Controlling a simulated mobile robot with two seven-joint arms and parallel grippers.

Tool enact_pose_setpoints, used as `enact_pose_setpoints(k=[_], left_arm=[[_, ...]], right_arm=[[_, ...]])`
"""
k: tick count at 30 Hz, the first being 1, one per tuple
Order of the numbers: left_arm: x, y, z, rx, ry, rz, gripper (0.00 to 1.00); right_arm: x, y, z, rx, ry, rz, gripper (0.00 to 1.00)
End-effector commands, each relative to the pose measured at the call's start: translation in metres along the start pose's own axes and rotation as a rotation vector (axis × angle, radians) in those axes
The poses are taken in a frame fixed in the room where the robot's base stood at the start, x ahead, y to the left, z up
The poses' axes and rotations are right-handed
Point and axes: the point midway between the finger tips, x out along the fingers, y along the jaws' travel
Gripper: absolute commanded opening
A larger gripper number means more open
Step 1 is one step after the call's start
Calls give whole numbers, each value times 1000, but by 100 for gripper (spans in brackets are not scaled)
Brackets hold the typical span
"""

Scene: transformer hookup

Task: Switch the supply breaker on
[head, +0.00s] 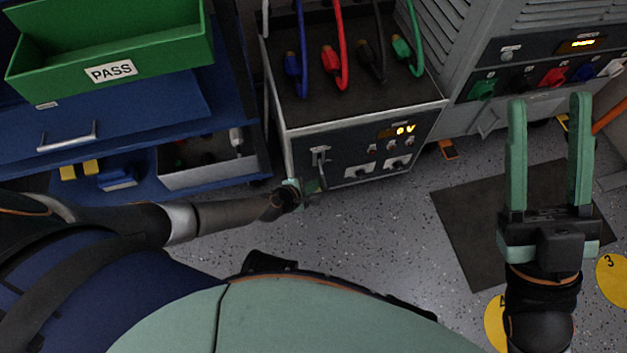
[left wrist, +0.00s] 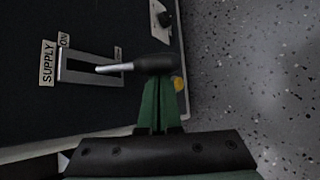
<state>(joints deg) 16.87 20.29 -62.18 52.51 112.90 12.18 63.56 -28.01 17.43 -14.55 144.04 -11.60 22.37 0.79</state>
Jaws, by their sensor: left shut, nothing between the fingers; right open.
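The supply breaker (head: 320,158) is on the front panel of the dark-topped supply cabinet. In the left wrist view, the breaker's slot frame (left wrist: 75,67) has SUPPLY and ON labels at its left end. A label at its other end is partly covered and unreadable. The metal lever with its black knob (left wrist: 153,64) points away from the ON end. My left gripper (head: 306,187) is shut and empty in front of the panel. In the left wrist view its fingertips (left wrist: 158,80) are right at the knob; I cannot tell if they touch. My right gripper (head: 548,100) is open and empty, far right.
The cabinet display (head: 404,130) reads 0 V. Blue, red, black and green cables lie on the cabinet top (head: 300,112). A grey transformer unit (head: 470,60) stands at right. A blue bench (head: 180,100) with a green PASS bin (head: 150,50) is at left.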

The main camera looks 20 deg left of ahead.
Motion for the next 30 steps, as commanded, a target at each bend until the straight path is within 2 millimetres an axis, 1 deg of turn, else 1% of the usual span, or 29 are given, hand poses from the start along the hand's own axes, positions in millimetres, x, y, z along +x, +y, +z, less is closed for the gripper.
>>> enact_pose_setpoints(k=[11, 17, 30], left_arm=[[0, 0, 0, -3, 0, -2, 0], [-4, 1, 3, -25, 1, -29, 0], [-6, 0, 6, -60, -1, -70, 0]], right_arm=[[0, -1, 2, -4, -6, -12, 50], [6, 2, -5, 2, -5, -9, 50], [13, 8, -13, 15, 4, 2, 50]])
